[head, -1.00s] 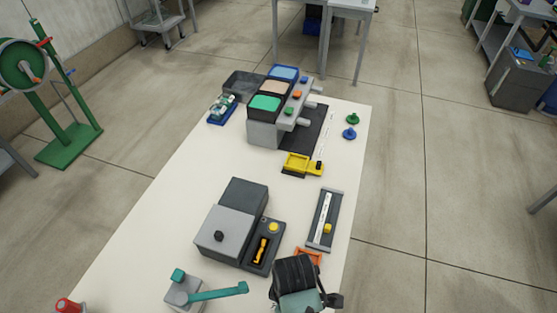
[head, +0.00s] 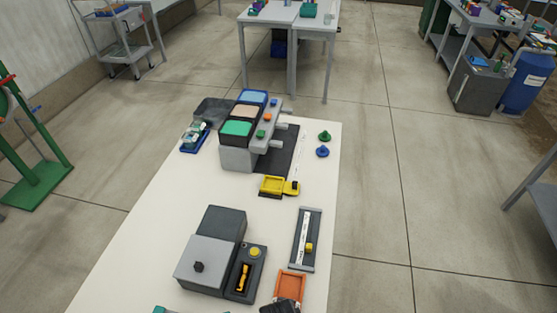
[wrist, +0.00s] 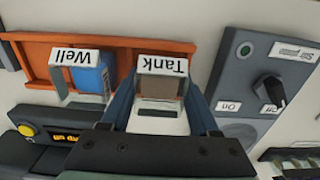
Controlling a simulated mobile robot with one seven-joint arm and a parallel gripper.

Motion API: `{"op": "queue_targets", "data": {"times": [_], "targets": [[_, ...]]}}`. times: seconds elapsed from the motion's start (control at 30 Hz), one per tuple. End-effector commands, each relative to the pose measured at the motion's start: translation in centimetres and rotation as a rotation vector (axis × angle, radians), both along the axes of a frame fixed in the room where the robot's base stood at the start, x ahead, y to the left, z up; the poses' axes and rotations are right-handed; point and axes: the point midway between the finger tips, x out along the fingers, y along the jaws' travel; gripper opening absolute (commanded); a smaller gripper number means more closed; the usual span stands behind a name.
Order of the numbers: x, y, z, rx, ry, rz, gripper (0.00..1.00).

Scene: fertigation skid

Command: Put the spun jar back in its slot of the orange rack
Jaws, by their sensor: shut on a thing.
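In the wrist view a jar labelled Tank (wrist: 163,66), with brownish contents, is between the two fingers of my gripper (wrist: 162,108), which is shut on it. The orange rack (wrist: 40,44) is at the upper left there. A jar labelled Well (wrist: 86,78), with a blue side, appears at the rack's left part. The Tank jar overlaps the rack's right end in this view; I cannot tell whether it is in a slot or above it. In the head view the rack (head: 291,286) is near the bottom edge, with my dark gripper (head: 283,306) partly cut off below it.
A grey box machine (head: 205,262) stands left of the rack, with a yellow-button panel (head: 254,252) beside it. A slide gauge (head: 304,240) lies behind the rack. A knob panel (wrist: 268,90) is close on the right in the wrist view.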

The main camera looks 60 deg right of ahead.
Motion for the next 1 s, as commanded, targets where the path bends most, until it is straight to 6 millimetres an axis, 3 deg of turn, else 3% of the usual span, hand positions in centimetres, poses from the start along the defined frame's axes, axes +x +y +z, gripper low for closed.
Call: {"op": "queue_targets", "data": {"times": [0.1,0.13,0.3,0.7,1.0], "targets": [[0.0,0.0,-0.3,0.000,0.000,0.000,0.00],[0.0,0.0,-0.3,0.000,0.000,0.000,0.63],[0.0,0.0,-0.3,0.000,0.000,0.000,0.92],[0.0,0.0,0.5,-0.001,-0.001,0.000,0.92],[0.1,0.0,5.7,-0.002,-0.003,0.000,0.92]]}}
